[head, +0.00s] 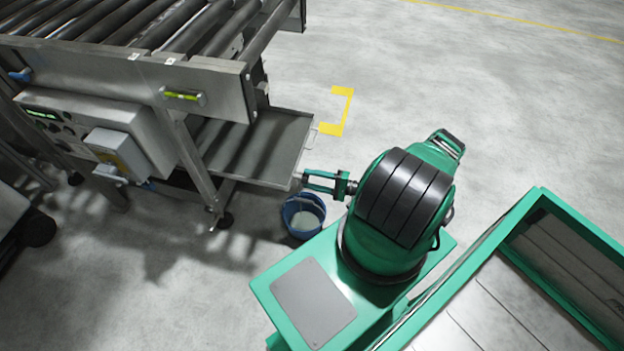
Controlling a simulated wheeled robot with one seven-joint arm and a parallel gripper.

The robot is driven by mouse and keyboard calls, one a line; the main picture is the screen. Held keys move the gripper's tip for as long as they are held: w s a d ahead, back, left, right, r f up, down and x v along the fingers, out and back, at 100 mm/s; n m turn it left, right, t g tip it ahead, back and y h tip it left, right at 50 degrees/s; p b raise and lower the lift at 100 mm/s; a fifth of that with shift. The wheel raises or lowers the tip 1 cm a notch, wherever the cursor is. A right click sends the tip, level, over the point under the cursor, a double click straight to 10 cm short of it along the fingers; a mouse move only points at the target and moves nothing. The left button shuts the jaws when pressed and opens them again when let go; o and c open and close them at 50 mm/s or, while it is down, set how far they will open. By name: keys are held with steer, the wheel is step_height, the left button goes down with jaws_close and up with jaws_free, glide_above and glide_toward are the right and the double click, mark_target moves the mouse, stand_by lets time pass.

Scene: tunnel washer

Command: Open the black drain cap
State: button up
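My gripper (305,181) is green and reaches left to the near right corner of a grey metal drip tray (286,140). A gap shows between its two fingers, and the fingertips are at or very near the tray's corner. I cannot make out the black drain cap; it is too small or hidden by the fingertips and the tray edge. I cannot tell whether the fingers touch or hold anything. A blue bucket (290,222) with pale liquid in it stands on the floor just below the tray corner and my gripper.
A roller conveyor (205,88) on metal legs stands above the tray at left, with a control box (118,148) on its side. A yellow floor mark (347,108) lies beyond the tray. Open concrete floor extends behind. A green-framed structure (540,200) is at lower right.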

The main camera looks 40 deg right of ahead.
steer(key=v, duration=1)
steer(key=shift+s+d, duration=0.25)
steer(key=shift+s, duration=0.05)
stand_by(0.4)
